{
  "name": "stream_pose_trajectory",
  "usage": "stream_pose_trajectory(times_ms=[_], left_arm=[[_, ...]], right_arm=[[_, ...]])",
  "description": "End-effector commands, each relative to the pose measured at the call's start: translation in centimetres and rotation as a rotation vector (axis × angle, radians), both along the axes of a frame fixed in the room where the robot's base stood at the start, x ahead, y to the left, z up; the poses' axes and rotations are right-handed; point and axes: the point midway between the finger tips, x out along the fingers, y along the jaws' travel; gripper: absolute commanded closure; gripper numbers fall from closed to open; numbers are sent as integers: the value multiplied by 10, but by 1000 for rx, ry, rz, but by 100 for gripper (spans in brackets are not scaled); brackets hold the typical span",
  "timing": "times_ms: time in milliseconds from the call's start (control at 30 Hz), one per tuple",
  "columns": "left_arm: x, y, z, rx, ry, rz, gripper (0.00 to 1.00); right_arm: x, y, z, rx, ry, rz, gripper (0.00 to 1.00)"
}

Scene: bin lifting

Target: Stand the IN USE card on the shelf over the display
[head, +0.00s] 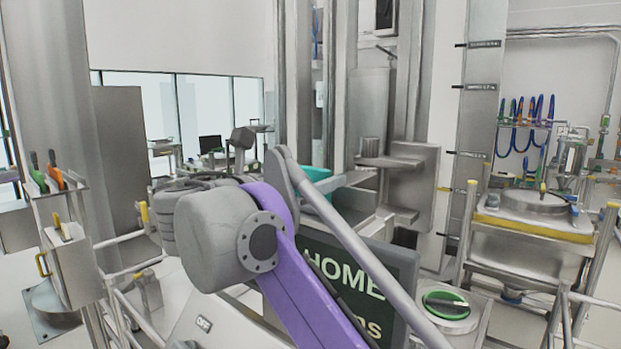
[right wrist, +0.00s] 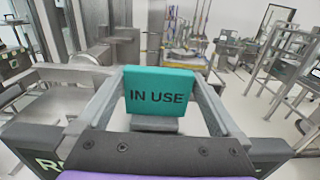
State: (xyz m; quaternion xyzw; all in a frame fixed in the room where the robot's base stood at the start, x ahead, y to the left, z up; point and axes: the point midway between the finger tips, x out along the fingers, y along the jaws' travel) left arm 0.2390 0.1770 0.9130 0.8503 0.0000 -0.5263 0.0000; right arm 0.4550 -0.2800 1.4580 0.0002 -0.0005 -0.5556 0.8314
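The teal IN USE card (right wrist: 160,92) is between the fingertips of my right gripper (right wrist: 158,85), which touch its two side edges. Its lettering faces the wrist camera, and a grey foot shows under it. In the head view the card (head: 317,174) shows only in part behind my right arm, and my right gripper (head: 325,178) is around it. The dark display (head: 385,262) with pale green HOME lettering is below, partly covered by my arm. I cannot make out the shelf for certain. My left gripper is not in view.
A steel bracket with ledges (head: 412,185) stands just behind the card. A round green-topped unit (head: 446,304) is right of the display. A steel cart with a yellow rim (head: 535,232) stands further right. A tool holder (head: 60,235) is at the left.

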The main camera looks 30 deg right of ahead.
Motion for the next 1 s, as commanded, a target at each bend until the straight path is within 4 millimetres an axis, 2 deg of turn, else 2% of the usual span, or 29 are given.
stream_pose_trajectory(times_ms=[167,233,367,700,833,1000], left_arm=[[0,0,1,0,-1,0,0],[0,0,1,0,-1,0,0],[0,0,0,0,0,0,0],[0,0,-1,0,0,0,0],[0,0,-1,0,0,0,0],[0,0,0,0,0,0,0]], right_arm=[[0,0,3,0,0,0,0],[-1,6,3,1,0,3,0],[-9,26,2,1,0,6,0],[-36,91,2,1,0,5,0],[-42,105,3,1,0,3,0],[-45,112,3,0,0,1,0]])
